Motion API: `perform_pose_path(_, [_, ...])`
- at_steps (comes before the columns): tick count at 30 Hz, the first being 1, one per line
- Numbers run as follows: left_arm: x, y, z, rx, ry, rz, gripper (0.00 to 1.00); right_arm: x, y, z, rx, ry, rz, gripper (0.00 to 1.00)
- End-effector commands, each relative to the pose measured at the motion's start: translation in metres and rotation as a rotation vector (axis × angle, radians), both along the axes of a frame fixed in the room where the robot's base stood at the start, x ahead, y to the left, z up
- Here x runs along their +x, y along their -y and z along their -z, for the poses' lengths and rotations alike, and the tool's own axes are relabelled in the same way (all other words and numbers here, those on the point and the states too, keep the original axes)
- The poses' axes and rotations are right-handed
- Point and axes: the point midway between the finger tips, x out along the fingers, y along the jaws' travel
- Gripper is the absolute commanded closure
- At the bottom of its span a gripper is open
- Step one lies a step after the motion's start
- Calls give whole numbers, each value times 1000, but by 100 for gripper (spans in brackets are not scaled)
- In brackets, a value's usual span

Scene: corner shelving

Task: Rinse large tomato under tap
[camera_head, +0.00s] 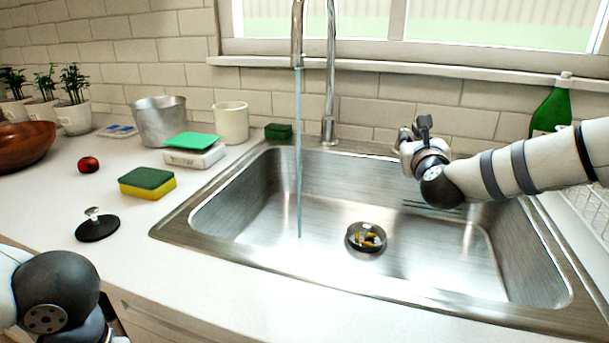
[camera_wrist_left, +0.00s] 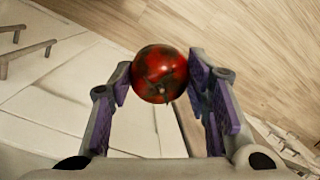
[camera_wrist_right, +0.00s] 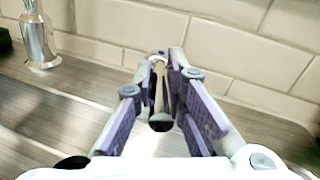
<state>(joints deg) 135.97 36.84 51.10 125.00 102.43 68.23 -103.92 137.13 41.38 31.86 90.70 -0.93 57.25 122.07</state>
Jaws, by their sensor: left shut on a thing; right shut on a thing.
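A large red tomato (camera_wrist_left: 160,73) with dark patches sits between the fingers of my left gripper (camera_wrist_left: 158,84), which is shut on it above the floor beside the cabinet front. In the head view only my left arm's wrist part shows at bottom left; the fingers and tomato are out of that view. The tap (camera_head: 297,35) stands behind the sink (camera_head: 213,217), and a thin stream of water (camera_head: 298,150) falls from it into the basin. My right gripper (camera_head: 416,136) is at the sink's back right, shut on a slim metallic handle (camera_wrist_right: 159,80), partly hidden by the fingers.
A small red tomato (camera_head: 88,164), a yellow-green sponge (camera_head: 147,184) and a black sink plug (camera_head: 97,228) lie on the left counter. A metal pot (camera_head: 160,121) and a cream cup (camera_head: 231,122) stand behind. A green bottle (camera_head: 551,108) stands at right. The drain (camera_head: 366,237) holds yellowish bits.

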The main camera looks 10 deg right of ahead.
Motion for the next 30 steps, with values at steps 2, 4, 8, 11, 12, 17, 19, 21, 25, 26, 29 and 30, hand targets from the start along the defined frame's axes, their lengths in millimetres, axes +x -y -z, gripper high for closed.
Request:
perform_pose_path(2, [0, 0, 0, 0, 0, 0, 84, 0, 0, -1, -1, 2, 1, 79])
perform_pose_path(4, [0, 0, 0, 0, 0, 0, 84, 0, 0, -1, -1, 2, 2, 68])
perform_pose_path(8, [0, 0, 0, 0, 0, 0, 84, 0, 0, -1, -1, 2, 2, 68])
perform_pose_path(11, [0, 0, 0, 0, 0, 0, 84, 0, 0, -1, -1, 3, 1, 68])
perform_pose_path(12, [0, 0, 0, 0, 0, 0, 84, 0, 0, -1, -1, 2, 2, 68])
perform_pose_path(17, [0, 0, 0, 0, 0, 0, 84, -21, -7, -1, 3, 2, 0, 68])
perform_pose_path(19, [0, 0, 0, 0, 0, 0, 84, -40, -14, -1, 4, 2, -1, 68])
perform_pose_path(21, [0, 0, 0, 0, 0, 0, 84, -59, -21, -1, 4, 2, -2, 68])
perform_pose_path(25, [0, 0, 0, 0, 0, 0, 84, -89, -31, -1, 3, 2, 0, 68])
perform_pose_path(26, [0, 0, 0, 0, 0, 0, 84, -94, -32, -1, 2, 2, 1, 68])
perform_pose_path(29, [0, 0, 0, 0, 0, 0, 84, -107, -37, -1, 0, 2, 1, 68])
perform_pose_path(30, [0, 0, 0, 0, 0, 0, 84, -110, -38, -1, 0, 2, 1, 68])
